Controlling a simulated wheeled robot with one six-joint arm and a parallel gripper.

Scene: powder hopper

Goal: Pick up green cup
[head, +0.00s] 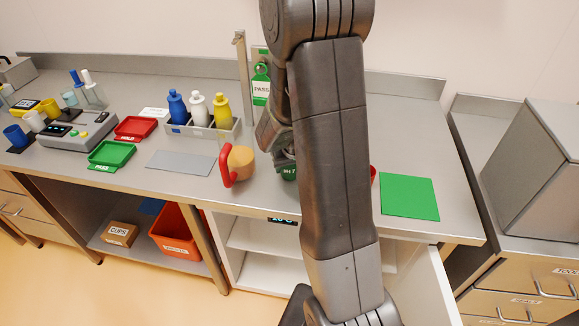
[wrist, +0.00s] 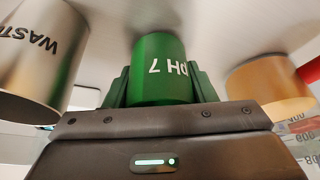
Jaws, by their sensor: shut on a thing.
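The green cup (wrist: 160,70) marked "pH 7" sits between the two green fingers of my gripper (wrist: 162,88) in the wrist view, with a finger against each side. My gripper is shut on it. In the head view the green cup (head: 289,173) shows only in part at the left edge of my arm, which hides the rest. I cannot tell whether the cup still touches the bench.
A silver "WASTE" vessel (wrist: 40,60) is close on the other side. A green mat (head: 409,197) lies clear at right. Bottles stand in a grey rack (head: 203,132).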

